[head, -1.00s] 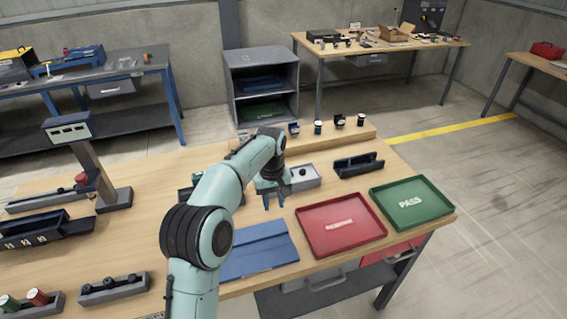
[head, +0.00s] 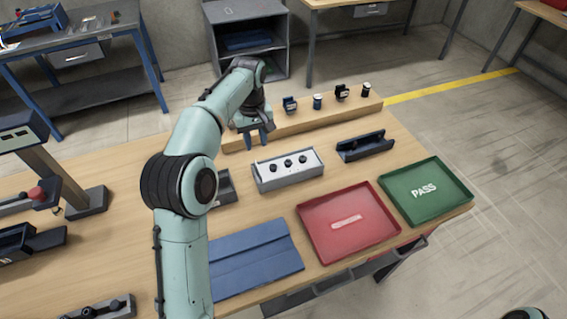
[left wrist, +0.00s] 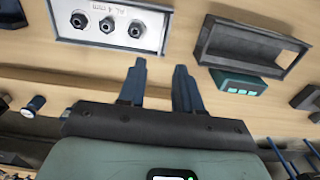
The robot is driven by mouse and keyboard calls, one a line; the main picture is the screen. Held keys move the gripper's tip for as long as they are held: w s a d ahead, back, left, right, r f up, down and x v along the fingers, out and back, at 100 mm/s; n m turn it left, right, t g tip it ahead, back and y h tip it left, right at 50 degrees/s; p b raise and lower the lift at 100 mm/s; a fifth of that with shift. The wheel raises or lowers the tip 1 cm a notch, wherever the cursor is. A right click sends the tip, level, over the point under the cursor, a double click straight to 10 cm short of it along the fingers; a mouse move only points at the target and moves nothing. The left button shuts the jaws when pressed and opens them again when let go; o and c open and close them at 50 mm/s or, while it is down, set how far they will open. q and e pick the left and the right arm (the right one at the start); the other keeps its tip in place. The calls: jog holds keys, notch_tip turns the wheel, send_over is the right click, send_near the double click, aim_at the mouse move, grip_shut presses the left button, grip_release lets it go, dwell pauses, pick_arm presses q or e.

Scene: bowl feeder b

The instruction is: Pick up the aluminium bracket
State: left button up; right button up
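My left gripper (head: 256,141) is over the back of the bench, left of the raised wooden ledge's small items. In the left wrist view its two dark blue fingers (left wrist: 160,66) stand apart with nothing between them. A pale metal block (head: 288,170) with three dark studs sits in front of the gripper, to the right. It also shows in the left wrist view (left wrist: 112,24), marked "AL 4 mm". I cannot make out a separate aluminium bracket with certainty. My arm hides part of the bench behind it. My right gripper is not in view.
A dark open holder (left wrist: 250,47) and a small teal block (left wrist: 238,82) lie near the gripper. Several small items stand on the wooden ledge (head: 330,117). A red tray (head: 318,238), a green PASS tray (head: 400,210), a blue mat (head: 255,262) and a dark cradle (head: 360,147) are in front and right.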

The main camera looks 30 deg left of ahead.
pick_arm(q)
send_near(262, 169)
jog(key=shift+s+f+b, duration=0.2)
jog(key=shift+s+b, duration=0.25)
jog(key=shift+s, duration=0.65)
jog(key=shift+w+f, duration=0.15)
jog(key=shift+f, duration=0.3)
notch_tip(262, 169, down, 5)
jog(key=shift+d+b, duration=0.1)
jog(key=shift+b, duration=0.35)
jog(key=shift+r, duration=0.1)
grip_shut()
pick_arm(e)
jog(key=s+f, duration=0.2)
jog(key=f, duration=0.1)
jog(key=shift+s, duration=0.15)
